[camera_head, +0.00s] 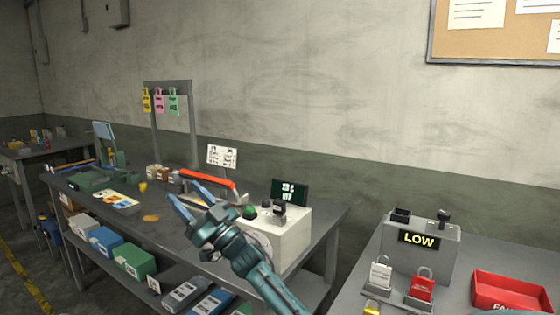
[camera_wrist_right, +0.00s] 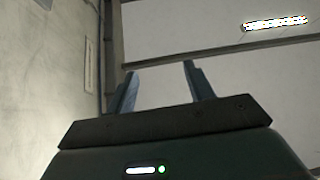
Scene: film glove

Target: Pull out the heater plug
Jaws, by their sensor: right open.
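A pale box-shaped unit (camera_head: 290,240) stands at the right end of the workbench, with a dark display (camera_head: 290,192) showing small light text. A small dark upright piece (camera_head: 280,210) stands on its top. It may be the heater plug, but I cannot tell for sure. My right gripper (camera_head: 186,192) is open and empty, to the left of the unit and above the bench, with its fingers pointing up and left. My right arm hides part of the unit's front. In the right wrist view the open fingers (camera_wrist_right: 158,82) show against wall and ceiling. My left gripper is not in view.
An orange-red bar-shaped object (camera_head: 208,180) lies on the workbench behind my right gripper. A grey box reading LOW (camera_head: 420,262), padlocks (camera_head: 421,285) and a red tray (camera_head: 508,292) are on the right table. A gap separates the two tables.

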